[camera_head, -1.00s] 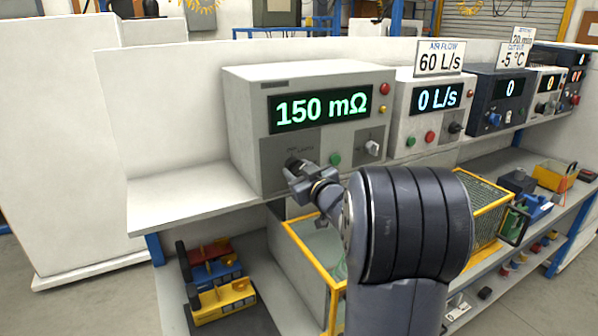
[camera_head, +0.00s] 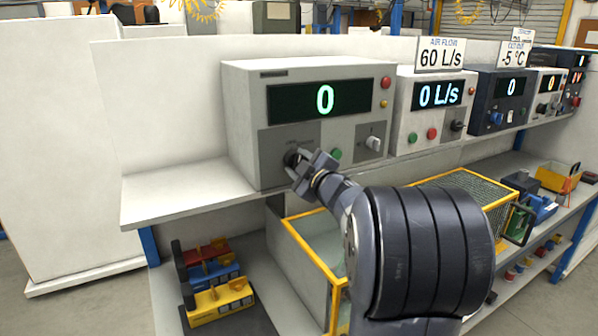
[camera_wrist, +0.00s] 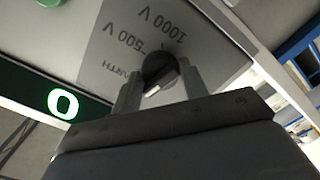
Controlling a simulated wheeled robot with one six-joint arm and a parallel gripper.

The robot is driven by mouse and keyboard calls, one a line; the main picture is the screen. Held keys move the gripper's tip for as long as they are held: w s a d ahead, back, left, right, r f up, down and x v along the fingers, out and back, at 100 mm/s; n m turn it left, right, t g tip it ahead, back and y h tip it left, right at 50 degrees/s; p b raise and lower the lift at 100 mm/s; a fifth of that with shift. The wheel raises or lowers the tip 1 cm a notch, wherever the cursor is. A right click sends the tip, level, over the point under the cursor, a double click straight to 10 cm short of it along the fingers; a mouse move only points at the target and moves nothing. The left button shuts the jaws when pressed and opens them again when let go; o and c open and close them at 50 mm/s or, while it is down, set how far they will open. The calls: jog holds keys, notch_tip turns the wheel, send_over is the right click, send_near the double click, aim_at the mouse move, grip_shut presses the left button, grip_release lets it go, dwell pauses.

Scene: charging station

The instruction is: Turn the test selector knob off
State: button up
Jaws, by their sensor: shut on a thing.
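The test selector knob is a dark round knob (camera_wrist: 160,70) with a light pointer edge. It sits on the grey panel of the leftmost white instrument (camera_head: 240,110), whose display (camera_head: 325,100) reads 0. In the wrist view, labels for 1000 V, 500 V and a partly covered one ending in "RTH" lie around the knob. My gripper (camera_wrist: 155,85) is shut on the knob, with one finger on each side. In the head view, my gripper (camera_head: 300,168) is at the lower left of the panel and hides part of the knob and its labels.
More instruments stand along the shelf (camera_head: 170,197). A yellow-edged wire basket (camera_head: 318,255) and coloured testers (camera_head: 220,295) are below.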

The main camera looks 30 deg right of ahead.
jog(key=shift+f+n+b, duration=0.1)
jog(key=shift+n+b, duration=0.5)
jog(key=shift+n, duration=0.6)
jog(key=o, duration=1)
jog(key=shift+c, duration=0.2)
jog(key=s, duration=1.1)
jog(key=shift+d+b, duration=0.2)
jog(key=shift+b, duration=0.2)
jog(key=shift+w, duration=0.2)
